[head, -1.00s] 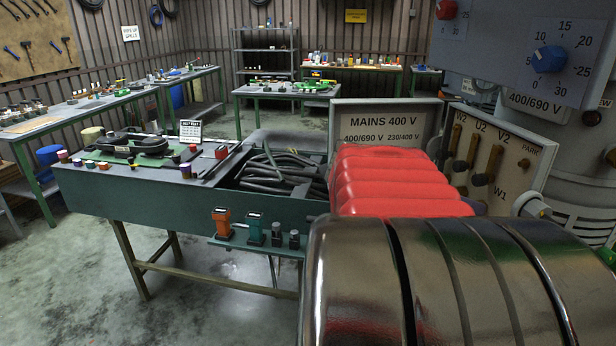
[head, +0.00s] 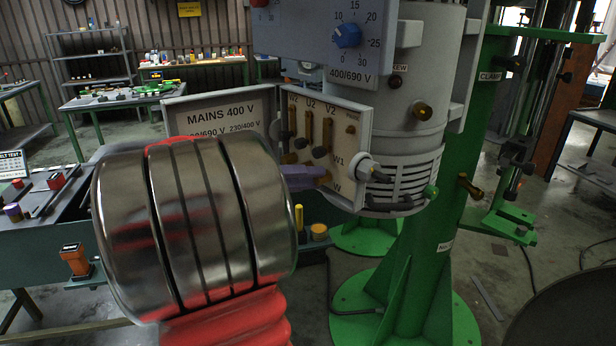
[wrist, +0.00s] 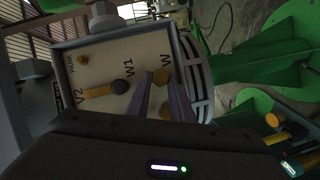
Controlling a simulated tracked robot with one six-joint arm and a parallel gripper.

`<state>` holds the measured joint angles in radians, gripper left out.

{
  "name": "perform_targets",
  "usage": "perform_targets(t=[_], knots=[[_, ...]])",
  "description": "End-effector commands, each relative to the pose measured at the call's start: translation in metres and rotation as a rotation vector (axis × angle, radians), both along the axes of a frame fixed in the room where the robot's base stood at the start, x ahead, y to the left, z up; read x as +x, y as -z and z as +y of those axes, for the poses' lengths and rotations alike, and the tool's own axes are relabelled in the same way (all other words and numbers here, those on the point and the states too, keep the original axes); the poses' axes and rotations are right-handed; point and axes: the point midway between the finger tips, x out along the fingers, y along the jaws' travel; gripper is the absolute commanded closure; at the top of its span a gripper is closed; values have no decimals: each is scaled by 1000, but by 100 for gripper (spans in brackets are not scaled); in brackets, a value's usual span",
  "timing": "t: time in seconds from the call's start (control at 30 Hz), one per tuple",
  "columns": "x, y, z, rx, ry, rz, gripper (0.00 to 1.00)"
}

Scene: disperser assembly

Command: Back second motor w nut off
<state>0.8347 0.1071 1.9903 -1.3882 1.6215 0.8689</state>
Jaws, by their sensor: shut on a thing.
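The motor's open terminal box (head: 345,122) shows a pale board with studs and the labels W2, U2, V2, W1 and W. A brass link (wrist: 98,92) runs from V2 to a dark stud cap (wrist: 118,87) near W1.
The grey motor (head: 405,110) stands on a green stand (head: 408,275) just right of the board. The mains sign panel (head: 222,112) stands to its left. A teal bench (head: 45,232) with an orange tool (head: 75,260) is at the left. A blue dial (head: 346,36) is above.

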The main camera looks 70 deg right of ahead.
Motion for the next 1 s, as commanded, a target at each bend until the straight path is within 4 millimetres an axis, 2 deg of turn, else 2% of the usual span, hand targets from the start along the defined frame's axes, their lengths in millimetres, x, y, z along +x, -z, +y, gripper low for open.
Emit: perform_targets(t=[0.6,1.0], knots=[[3,12,-1,328,-10,470,100],[1,14,-1,441,-9,636,100]])
